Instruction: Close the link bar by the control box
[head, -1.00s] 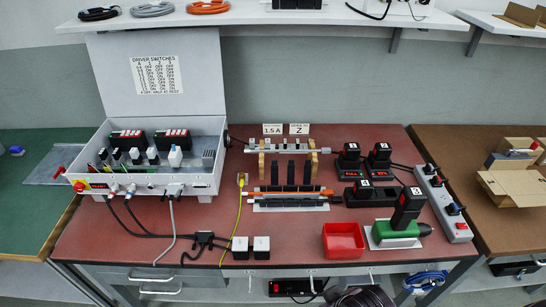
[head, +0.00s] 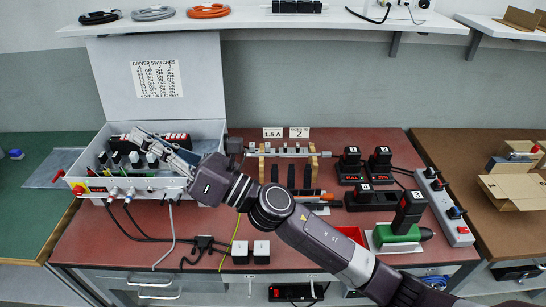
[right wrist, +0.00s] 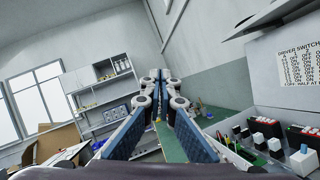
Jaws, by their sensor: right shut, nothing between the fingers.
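The control box (head: 165,187) is an open white case with its lid up, on the left of the red bench, and it shows at the right of the right wrist view (right wrist: 268,112). Left of it, a grey plate with a small red handle (head: 58,176) lies on the green bench; it may be the link bar, but I cannot tell for sure. My right gripper (head: 138,132) is shut and empty, over the box's interior and pointing left. Its fingers meet in the right wrist view (right wrist: 160,75). My left gripper is not in view.
The box holds drivers, switches and plugs, partly hidden by my right gripper. The raised lid (head: 160,75) stands behind. My right arm crosses the red bench, above a red bin (head: 352,233) and near a green tool (head: 400,232). The green bench (head: 30,200) has free room.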

